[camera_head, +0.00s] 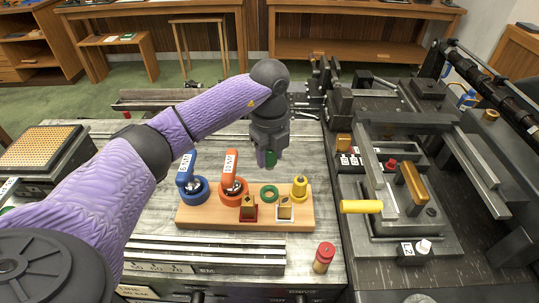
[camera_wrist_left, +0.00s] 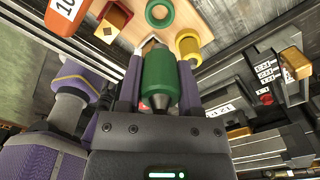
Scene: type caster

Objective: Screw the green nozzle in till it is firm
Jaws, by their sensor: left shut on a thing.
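The green nozzle (camera_head: 271,158) is in my left gripper (camera_head: 268,154), which is shut on it and holds it above the back of the wooden board. In the left wrist view the green nozzle (camera_wrist_left: 160,78) sits between both fingers of the left gripper (camera_wrist_left: 160,66), with a grey tip showing toward the palm. An empty green ring (camera_head: 269,193) lies on the wooden board (camera_head: 240,221); it also shows in the left wrist view (camera_wrist_left: 159,12). In the head view the fingers hide much of the nozzle. My right gripper is not in view.
On the board stand a yellow nozzle (camera_head: 299,187), a blue ring (camera_head: 193,190), an orange ring (camera_head: 235,190) and two small brass blocks. A red-capped bottle (camera_head: 323,257) stands in front. The dark casting machine (camera_head: 405,190) with a yellow handle (camera_head: 361,207) fills the right side.

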